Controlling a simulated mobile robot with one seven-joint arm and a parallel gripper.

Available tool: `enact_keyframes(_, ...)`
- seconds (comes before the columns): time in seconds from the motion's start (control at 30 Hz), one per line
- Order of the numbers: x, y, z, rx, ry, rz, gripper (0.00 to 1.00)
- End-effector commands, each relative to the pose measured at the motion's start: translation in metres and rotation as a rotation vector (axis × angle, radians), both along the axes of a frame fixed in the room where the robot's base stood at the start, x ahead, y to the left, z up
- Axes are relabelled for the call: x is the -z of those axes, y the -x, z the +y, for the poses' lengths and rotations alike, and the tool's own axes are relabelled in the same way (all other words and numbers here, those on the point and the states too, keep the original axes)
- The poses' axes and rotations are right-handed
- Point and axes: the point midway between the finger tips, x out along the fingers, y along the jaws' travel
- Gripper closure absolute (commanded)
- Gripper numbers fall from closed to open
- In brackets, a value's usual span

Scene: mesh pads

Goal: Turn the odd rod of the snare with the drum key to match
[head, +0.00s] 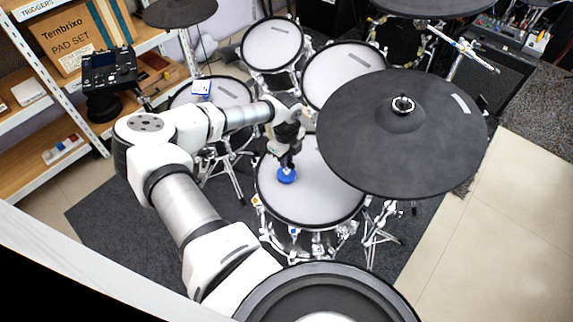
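The snare (322,200), a drum with a pale mesh head and dark rim, stands in the middle of the head view. Chrome lugs and rods show along its front edge, too small to tell one rod's angle from another. A small blue piece (293,231) sits at its front rim. My gripper (288,161) points down over the left part of the snare head. A round blue object (287,177) is right at its tip; I cannot tell whether it is held or lies on the head. No drum key can be made out for certain.
A large black cymbal pad (375,150) overhangs the snare's right side. Other pads (345,75) stand behind, and one (325,300) is in front. Shelves (65,120) stand at left; tiled floor (490,240) is clear at right.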

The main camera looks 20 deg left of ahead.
Motion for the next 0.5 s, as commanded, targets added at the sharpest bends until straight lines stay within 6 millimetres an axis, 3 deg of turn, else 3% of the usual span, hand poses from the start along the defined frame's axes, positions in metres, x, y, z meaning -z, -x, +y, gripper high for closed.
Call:
enact_keyframes(0.27, -0.002, 0.000, 0.000, 0.000, 0.000, 0.000, 1.00)
enact_keyframes(0.5, -0.022, 0.000, 0.000, 0.000, 0.000, -0.001, 1.00)
